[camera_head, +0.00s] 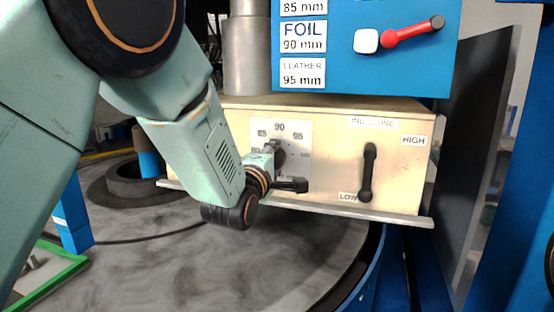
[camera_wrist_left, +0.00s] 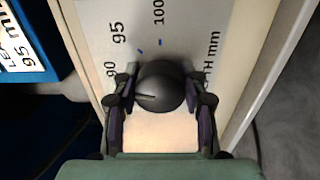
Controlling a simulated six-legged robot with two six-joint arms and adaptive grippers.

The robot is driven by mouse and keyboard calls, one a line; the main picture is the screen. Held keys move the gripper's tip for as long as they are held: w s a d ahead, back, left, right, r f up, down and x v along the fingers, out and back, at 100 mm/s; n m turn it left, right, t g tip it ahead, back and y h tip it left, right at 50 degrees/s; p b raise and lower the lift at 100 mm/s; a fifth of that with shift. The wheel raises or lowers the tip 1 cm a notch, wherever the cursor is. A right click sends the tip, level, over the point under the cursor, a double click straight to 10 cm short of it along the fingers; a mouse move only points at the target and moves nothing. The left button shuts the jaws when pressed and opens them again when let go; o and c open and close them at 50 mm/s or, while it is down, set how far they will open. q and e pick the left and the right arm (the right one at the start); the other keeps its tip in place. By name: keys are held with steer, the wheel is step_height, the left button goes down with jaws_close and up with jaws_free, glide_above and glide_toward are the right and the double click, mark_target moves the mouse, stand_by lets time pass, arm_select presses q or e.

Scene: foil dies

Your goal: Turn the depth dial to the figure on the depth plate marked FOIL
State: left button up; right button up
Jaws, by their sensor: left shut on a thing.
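The depth plate on the blue press front carries a FOIL label (camera_head: 303,38) reading 90 mm, between 85 mm and LEATHER 95 mm. The depth dial is a round dark knob (camera_wrist_left: 165,82) on a white scale plate (camera_head: 298,135) with 85, 90, 95 and 100. My left gripper (camera_head: 279,165) is shut on the knob, one finger on each side in the wrist view (camera_wrist_left: 160,100). A pale line on the knob points left there, roughly to the 90 side; a finger hides the scale near it. My right gripper is not in view.
A dark pressure lever (camera_head: 368,172) stands upright between LOW and HIGH on the same wooden box (camera_head: 330,193). A red handle (camera_head: 408,32) sits on the blue front above. A dark panel (camera_head: 478,140) stands at the right. A round grey table (camera_head: 190,262) lies below.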

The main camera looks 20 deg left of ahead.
arm_select(q)
steer(key=shift+a+f+n, duration=0.1)
steer(key=shift+n, duration=0.6)
steer(key=shift+f, duration=0.1)
steer(key=o, duration=1.2)
steer(key=shift+s+a+r, duration=0.15)
steer(key=shift+s+r, duration=0.05)
steer(key=shift+s, duration=0.05)
steer(key=shift+c, duration=0.2)
steer(key=shift+w+d, duration=0.15)
steer(key=shift+d, duration=0.05)
steer(key=s, duration=1.2)
steer(key=shift+a+f, duration=0.15)
steer(key=shift+a, duration=0.15)
steer(key=shift+f, duration=0.1)
